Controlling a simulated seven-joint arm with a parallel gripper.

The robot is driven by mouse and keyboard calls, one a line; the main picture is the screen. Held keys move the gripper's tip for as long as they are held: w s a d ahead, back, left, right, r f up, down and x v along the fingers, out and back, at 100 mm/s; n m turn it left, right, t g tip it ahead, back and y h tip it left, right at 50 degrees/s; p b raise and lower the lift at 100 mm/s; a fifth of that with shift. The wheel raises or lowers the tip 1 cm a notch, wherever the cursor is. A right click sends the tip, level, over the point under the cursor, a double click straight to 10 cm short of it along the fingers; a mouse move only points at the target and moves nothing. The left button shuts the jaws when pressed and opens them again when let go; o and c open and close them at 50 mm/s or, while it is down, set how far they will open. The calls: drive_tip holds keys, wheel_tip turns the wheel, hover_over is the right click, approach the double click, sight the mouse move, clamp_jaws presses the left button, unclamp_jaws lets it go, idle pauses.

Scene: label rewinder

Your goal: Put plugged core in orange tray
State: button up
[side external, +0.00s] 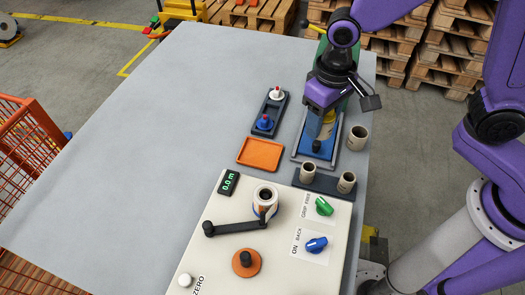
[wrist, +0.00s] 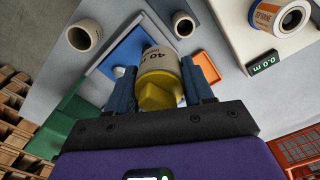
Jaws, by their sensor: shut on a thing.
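The plugged core (wrist: 157,62) is a beige tube marked "40" with a yellow plug at the end near the wrist camera. My gripper (wrist: 160,78) is shut on it, with one finger on each side. In the side external view my gripper (side external: 319,130) is over the blue tray (side external: 329,152), and the core is mostly hidden, with a bit of yellow showing. I cannot tell whether the core touches the blue tray. The orange tray (side external: 260,153) lies empty to the left of the gripper; it also shows in the wrist view (wrist: 209,66).
A dark tray (side external: 259,131) holds a white and a blue knob-like piece. Open cores stand right of the blue tray (side external: 357,138) and in a dark holder (side external: 325,182). The rewinder (side external: 225,270) has a roll, arm and knobs. The left of the table is clear.

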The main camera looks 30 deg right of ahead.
drive_tip(key=shift+s+a+r, duration=0.3)
drive_tip(key=shift+s+a, duration=0.05)
drive_tip(key=shift+s, duration=0.2)
drive_tip(key=shift+s+a+r, duration=0.3)
drive_tip(key=shift+s+a, duration=0.05)
drive_tip(key=shift+s, duration=0.2)
drive_tip(key=w+a+f, duration=0.2)
drive_tip(key=w+f, duration=0.1)
drive_tip(key=w+a+f, duration=0.3)
drive_tip(key=w, duration=0.1)
drive_tip(key=w+a+f, duration=0.3)
drive_tip(key=shift+w, duration=0.15)
drive_tip(key=shift+w+a+f, duration=0.2)
drive_tip(key=shift+w+f, duration=0.05)
drive_tip(key=shift+f, duration=1.7)
